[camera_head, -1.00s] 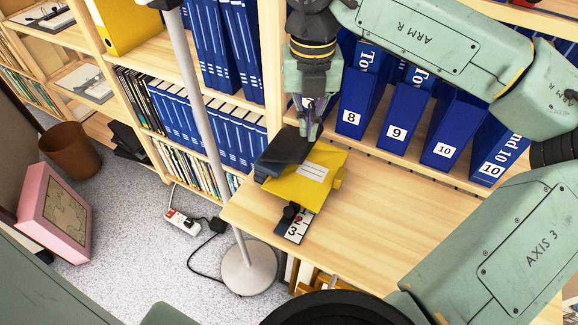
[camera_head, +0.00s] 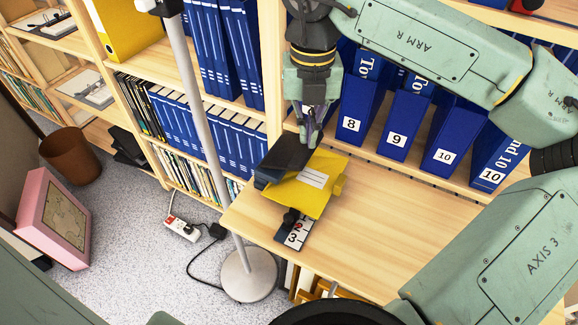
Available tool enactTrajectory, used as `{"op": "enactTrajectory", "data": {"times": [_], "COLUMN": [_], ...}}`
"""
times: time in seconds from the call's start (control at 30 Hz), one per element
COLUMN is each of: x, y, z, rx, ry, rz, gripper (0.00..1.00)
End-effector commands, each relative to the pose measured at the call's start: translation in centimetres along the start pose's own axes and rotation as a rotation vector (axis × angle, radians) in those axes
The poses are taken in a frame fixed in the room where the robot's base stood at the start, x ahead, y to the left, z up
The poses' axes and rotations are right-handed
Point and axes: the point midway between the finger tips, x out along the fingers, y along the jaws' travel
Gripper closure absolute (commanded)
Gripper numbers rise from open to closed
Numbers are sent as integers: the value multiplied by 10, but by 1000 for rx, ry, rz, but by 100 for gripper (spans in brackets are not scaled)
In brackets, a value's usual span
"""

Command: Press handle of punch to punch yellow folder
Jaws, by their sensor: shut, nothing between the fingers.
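The yellow folder (camera_head: 314,190) lies flat on the wooden desk, with a white label on its face. The punch has a dark handle (camera_head: 288,153) that covers the folder's upper left edge, and a blue-grey body shows at its left side. My gripper (camera_head: 311,137) points down with its fingers shut and empty. Its tips are at the right part of the punch handle, near the folder's upper edge. I cannot tell whether they touch the handle.
A black piece with a numbered strip (camera_head: 296,232) lies at the desk's front edge below the folder. Blue binders (camera_head: 407,120) stand close behind my gripper. A grey pole (camera_head: 207,120) rises left of the desk (camera_head: 390,230). The desk's right side is clear.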

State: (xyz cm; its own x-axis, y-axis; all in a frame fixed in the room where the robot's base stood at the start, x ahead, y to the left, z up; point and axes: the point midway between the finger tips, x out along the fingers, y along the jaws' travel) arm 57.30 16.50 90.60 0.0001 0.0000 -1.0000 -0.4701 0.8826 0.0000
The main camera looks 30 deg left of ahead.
Motion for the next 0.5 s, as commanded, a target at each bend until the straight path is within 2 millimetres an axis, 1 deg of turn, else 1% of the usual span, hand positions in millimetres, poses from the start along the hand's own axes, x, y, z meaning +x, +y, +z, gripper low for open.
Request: {"op": "enactTrajectory", "data": {"times": [0.33,0.5], "x": [0,6], "y": [0,0], "z": [0,0], "rx": [0,0], "ry": [0,0], "rz": [0,0], "gripper": [100,100]}}
